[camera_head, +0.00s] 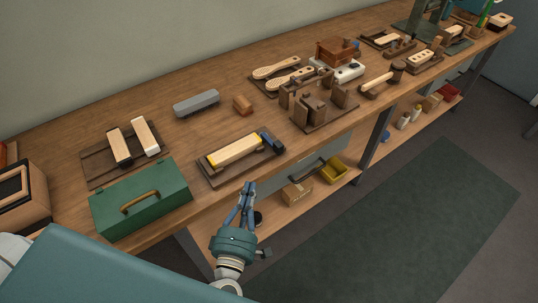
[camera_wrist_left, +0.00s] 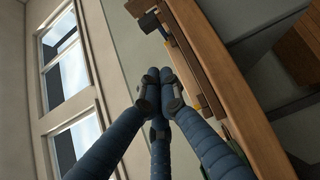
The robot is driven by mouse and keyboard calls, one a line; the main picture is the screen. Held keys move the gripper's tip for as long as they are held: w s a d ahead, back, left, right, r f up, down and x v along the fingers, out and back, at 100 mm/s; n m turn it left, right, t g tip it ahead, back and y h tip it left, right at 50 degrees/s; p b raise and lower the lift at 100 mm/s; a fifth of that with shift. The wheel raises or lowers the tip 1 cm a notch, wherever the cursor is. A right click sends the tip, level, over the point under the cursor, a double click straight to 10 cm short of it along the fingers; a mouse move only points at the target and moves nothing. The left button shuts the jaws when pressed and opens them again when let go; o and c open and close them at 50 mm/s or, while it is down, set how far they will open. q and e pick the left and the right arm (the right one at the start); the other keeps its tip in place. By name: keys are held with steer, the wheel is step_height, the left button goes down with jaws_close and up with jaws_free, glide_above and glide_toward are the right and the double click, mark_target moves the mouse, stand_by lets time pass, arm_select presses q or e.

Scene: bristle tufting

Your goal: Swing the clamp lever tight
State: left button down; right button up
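A pale wooden block (camera_head: 236,150) lies in a dark fixture board (camera_head: 212,182) near the front edge of the bench. A dark blue clamp piece (camera_head: 268,140) sits at the fixture's right end; a blue part that looks like it shows in the left wrist view (camera_wrist_left: 149,22). I cannot tell the lever's exact angle. My left gripper (camera_head: 249,186) is in front of the bench edge, below the fixture in the picture and apart from it. Its blue fingers meet at the tips in the left wrist view (camera_wrist_left: 160,74), with nothing seen between them. My right gripper is not in view.
A green toolbox (camera_head: 165,203) stands left of the fixture. A grey block (camera_head: 196,103) and a small brown block (camera_head: 242,105) lie behind it. A wooden rack (camera_head: 325,118) stands to the right. The lower shelf holds a yellow bin (camera_head: 331,174).

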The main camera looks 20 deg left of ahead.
arm_select(q)
steer(key=p, duration=0.2)
glide_toward(270, 140)
steer(key=shift+s+a+r, duration=0.15)
steer(key=shift+a+r, duration=0.25)
steer(key=shift+a, duration=0.1)
steer(key=shift+s+a+r, duration=0.15)
steer(key=shift+a+r, duration=0.25)
steer(key=shift+a, duration=0.1)
steer(key=w+d, duration=0.2)
steer(key=shift+w+f+p, duration=0.1)
steer(key=shift+w+p, duration=0.2)
steer(key=shift+w+d, duration=0.25)
steer(key=shift+w, duration=0.05)
steer(key=shift+f, duration=0.1)
